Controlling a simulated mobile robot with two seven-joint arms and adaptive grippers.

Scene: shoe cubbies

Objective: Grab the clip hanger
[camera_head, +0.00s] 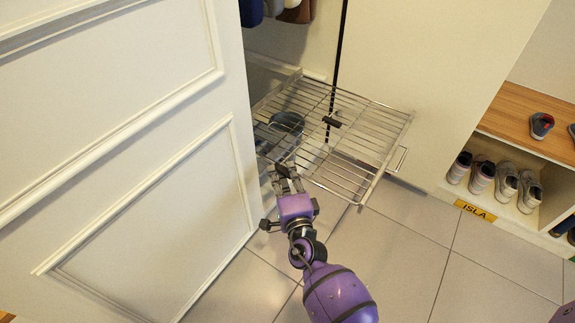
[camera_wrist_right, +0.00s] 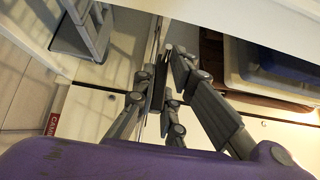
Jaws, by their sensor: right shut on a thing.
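My right gripper (camera_head: 284,174) reaches in from below at the front-left edge of the wire shelf. Its fingers are shut on a dark clip that looks like one end of the clip hanger (camera_head: 332,123); this other black clip shows over the middle of the shelf. The thin metal parts of the hanger are hard to tell from the shelf wires. In the right wrist view, the fingers (camera_wrist_right: 163,80) close around a dark, narrow piece of the clip hanger (camera_wrist_right: 158,88). My left gripper is not in view.
The wire shelf (camera_head: 380,120) sticks out from the closet, with a dark object (camera_head: 287,122) seen through its wires. A white panelled door (camera_head: 130,150) stands close on the left. Cubbies with several shoes (camera_head: 506,182) and an ISLA label (camera_head: 475,210) are at right. Tiled floor lies clear in front.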

